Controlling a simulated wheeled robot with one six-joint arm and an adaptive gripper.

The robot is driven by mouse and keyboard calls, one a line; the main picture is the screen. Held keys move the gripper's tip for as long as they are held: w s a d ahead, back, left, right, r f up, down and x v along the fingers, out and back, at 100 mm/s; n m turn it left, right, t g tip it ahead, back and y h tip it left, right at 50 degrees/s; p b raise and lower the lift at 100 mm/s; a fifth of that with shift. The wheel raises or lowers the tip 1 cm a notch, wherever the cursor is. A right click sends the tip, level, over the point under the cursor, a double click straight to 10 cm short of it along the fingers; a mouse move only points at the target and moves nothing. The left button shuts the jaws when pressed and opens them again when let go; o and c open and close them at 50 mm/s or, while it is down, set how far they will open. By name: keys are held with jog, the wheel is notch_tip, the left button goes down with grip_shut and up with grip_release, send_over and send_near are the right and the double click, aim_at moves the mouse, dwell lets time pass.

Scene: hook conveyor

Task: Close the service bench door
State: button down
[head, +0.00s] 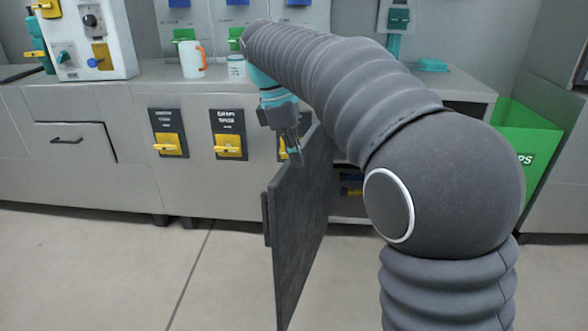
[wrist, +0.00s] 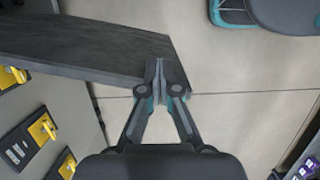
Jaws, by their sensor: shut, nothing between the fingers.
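The service bench door (head: 298,225) is a dark grey panel standing open, swung out from the bench front toward me. A handle (head: 266,220) shows on its left face, near the outer edge. To its right, part of the open compartment (head: 350,205) shows; my arm hides much of it. My gripper (head: 296,160) is shut and empty, pointing down at the door's top edge. In the wrist view my fingertips (wrist: 160,70) overlap one end of the door panel (wrist: 80,50); I cannot tell whether they touch it.
The bench front carries yellow switches (head: 229,147) left of the door and a drawer (head: 72,142) farther left. A mug (head: 193,61) and a white jar (head: 236,67) stand on the bench top. A green bin (head: 522,150) is at the right. Floor (head: 150,270) at the left is clear.

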aim_at(278, 174)
jog(key=shift+n, duration=0.4)
jog(key=a, duration=0.3)
jog(key=a+p, duration=0.1)
jog(key=a, duration=0.1)
jog(key=shift+w+f, duration=0.25)
jog(key=shift+f, duration=0.15)
jog(key=a+r+m+p, duration=0.1)
jog(key=a+r+m, duration=0.25)
jog(key=a, duration=0.45)
jog(key=s+d+f+b, duration=0.2)
jog(key=d+f, duration=0.3)
jog(key=f, duration=0.4)
jog(key=shift+s+d+f+g, duration=0.3)
jog(key=shift+d+f+g, duration=0.05)
jog(key=shift+d+g, duration=0.05)
jog(key=shift+s, duration=0.1)
